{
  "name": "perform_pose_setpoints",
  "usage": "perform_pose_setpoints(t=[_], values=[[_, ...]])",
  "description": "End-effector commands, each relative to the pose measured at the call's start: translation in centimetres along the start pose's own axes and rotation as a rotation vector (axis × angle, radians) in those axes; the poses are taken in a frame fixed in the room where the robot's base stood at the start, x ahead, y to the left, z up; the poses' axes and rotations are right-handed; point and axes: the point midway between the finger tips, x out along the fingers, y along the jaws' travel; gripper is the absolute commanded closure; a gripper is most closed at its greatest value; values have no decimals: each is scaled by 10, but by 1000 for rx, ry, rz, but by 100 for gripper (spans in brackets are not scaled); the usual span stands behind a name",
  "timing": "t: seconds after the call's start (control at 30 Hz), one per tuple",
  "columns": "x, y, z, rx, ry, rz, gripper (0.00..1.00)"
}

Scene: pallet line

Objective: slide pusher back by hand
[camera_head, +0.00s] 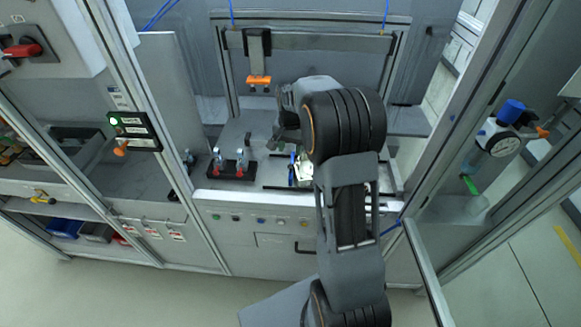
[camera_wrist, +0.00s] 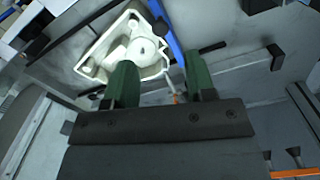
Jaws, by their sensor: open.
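A grey upright piece with an orange end (camera_head: 258,79) hangs from the rear frame in the head view; it may be the pusher, but I cannot tell for certain. My gripper, in the wrist view (camera_wrist: 160,78), is open, with two green fingers spread apart. A cream-white moulded part (camera_wrist: 128,45) lies beyond the left finger, and a blue bar (camera_wrist: 167,32) runs between the fingers' directions. I cannot tell whether either finger touches them. In the head view my arm hides most of this area; the white part (camera_head: 304,166) shows beside it.
A black holder (camera_head: 231,172) with two red-and-clear fittings stands left on the bench. A front panel with a row of buttons (camera_head: 262,220) lies below. Frame posts stand on both sides.

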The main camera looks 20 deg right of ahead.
Motion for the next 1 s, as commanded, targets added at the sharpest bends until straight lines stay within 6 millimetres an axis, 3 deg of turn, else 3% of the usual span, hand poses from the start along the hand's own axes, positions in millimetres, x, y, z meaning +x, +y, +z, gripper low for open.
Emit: perform_pose_setpoints(t=[0.3,0.5,1.0], values=[[59,0,1,-1,-4,2,50],[83,0,1,-2,-2,1,50],[96,0,0,-2,1,0,50]])
